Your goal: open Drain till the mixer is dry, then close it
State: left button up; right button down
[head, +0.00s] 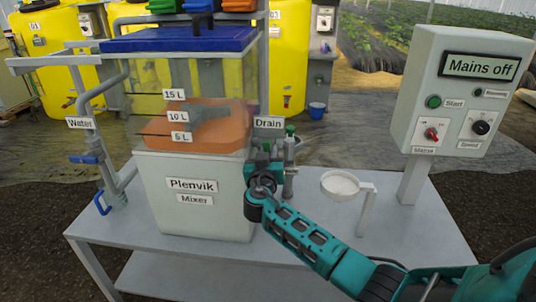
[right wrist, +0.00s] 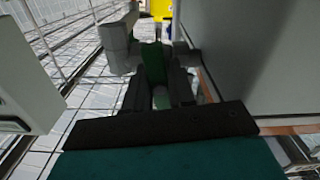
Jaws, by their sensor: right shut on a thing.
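The clear mixer tank (head: 190,75) stands on the white Plenvik mixer base (head: 195,205) and holds orange-brown liquid (head: 225,137), its surface near the 10 L mark. The Drain label (head: 268,122) is at the tank's right, above grey drain fittings (head: 289,185). My right gripper (head: 279,155) is at these fittings, beside the base. In the right wrist view my right gripper (right wrist: 158,80) is shut on the green drain handle (right wrist: 153,60). The handle's exact turn is hard to tell. My left gripper is out of view.
A round white dish (head: 340,184) on a bracket stands right of the drain. The control box (head: 462,90) reads Mains off. The Water pipe with blue-handled valves (head: 88,158) is at the left. Yellow tanks (head: 288,55) stand behind.

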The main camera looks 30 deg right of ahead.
jog(key=n+p, duration=0.1)
jog(key=n, duration=0.4)
jog(key=shift+r, duration=0.15)
jog(key=n+p, duration=0.1)
jog(key=n, duration=0.1)
jog(key=shift+n+p, duration=0.35)
jog(key=shift+n, duration=0.05)
jog(key=n+p, duration=0.1)
jog(key=n, duration=0.3)
jog(key=shift+n+p, duration=0.4)
jog(key=shift+f+n, duration=0.2)
jog(key=shift+n, duration=0.7)
jog(key=c, duration=0.9)
grip_release()
jog(key=p+v, duration=0.2)
jog(key=v, duration=0.5)
jog(key=shift+p, duration=0.3)
